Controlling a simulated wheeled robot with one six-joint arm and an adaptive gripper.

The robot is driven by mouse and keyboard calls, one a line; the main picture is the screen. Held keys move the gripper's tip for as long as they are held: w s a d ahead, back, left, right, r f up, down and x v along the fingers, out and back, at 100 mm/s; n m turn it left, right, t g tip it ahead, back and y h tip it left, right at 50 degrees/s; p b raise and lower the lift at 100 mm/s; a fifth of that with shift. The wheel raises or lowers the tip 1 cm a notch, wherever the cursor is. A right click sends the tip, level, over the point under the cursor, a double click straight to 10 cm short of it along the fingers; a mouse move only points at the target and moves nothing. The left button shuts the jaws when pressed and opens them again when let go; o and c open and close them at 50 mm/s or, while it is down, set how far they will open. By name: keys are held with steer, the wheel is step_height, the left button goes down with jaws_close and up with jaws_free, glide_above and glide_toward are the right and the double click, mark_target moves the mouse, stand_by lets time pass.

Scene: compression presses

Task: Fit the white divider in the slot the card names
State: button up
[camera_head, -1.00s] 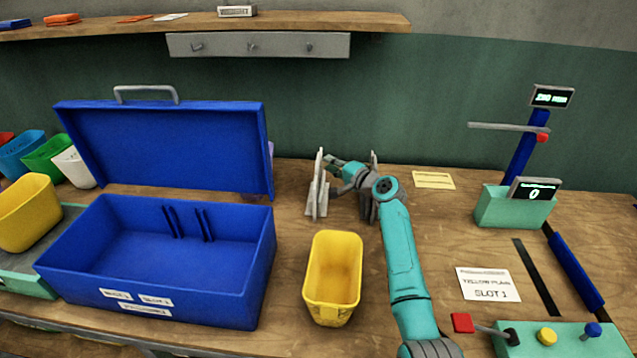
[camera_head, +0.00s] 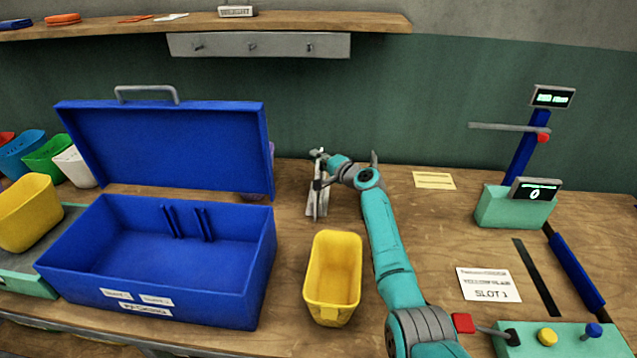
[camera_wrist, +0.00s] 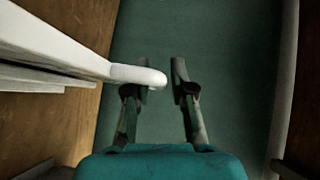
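The white divider (camera_head: 317,196) stands upright in a grey rack behind the yellow bin. In the wrist view the divider (camera_wrist: 75,45) enters from the left, its rounded end at the left finger. My gripper (camera_wrist: 158,85) looks open, with a gap between its fingers; it does not appear clamped on the divider. In the head view my gripper (camera_head: 321,170) is at the rack, partly hiding it. The open blue case (camera_head: 70,275) has upright ribs (camera_head: 187,223) on its inner back wall and small labels in front. The card (camera_head: 488,284) reads "SLOT 1".
A yellow bin (camera_head: 332,278) stands right of the case. The case lid (camera_head: 165,150) is raised. A teal scale-like stand (camera_head: 515,207) and a press with buttons (camera_head: 560,342) are at the right. Several coloured cups stand at the far left.

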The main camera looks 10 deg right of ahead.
jaws_close()
steer(key=shift+r, duration=0.1)
